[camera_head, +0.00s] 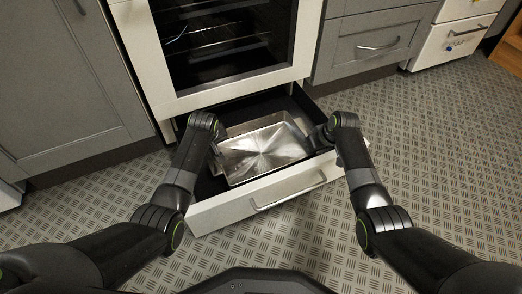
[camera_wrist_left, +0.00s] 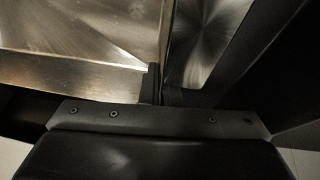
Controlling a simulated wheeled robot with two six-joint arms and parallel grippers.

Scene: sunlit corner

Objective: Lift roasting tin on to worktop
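The roasting tin (camera_head: 262,146), a shiny rectangular metal pan, is in the open drawer under the oven. My left gripper (camera_head: 217,148) is at the tin's left end. In the left wrist view, the fingers (camera_wrist_left: 163,85) are close together on the thin upright metal edge of the tin (camera_wrist_left: 212,45). My right gripper (camera_head: 314,140) is at the tin's right end; its fingertips are mostly hidden by its own wrist. I cannot tell whether the tin touches the drawer floor.
The pulled-out drawer (camera_head: 262,200) has a pale front with a bar handle. The oven (camera_head: 225,45) above it shows wire racks inside. Grey cabinets (camera_head: 372,45) flank it. The patterned floor (camera_head: 450,150) is clear to the right. No worktop surface is in view.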

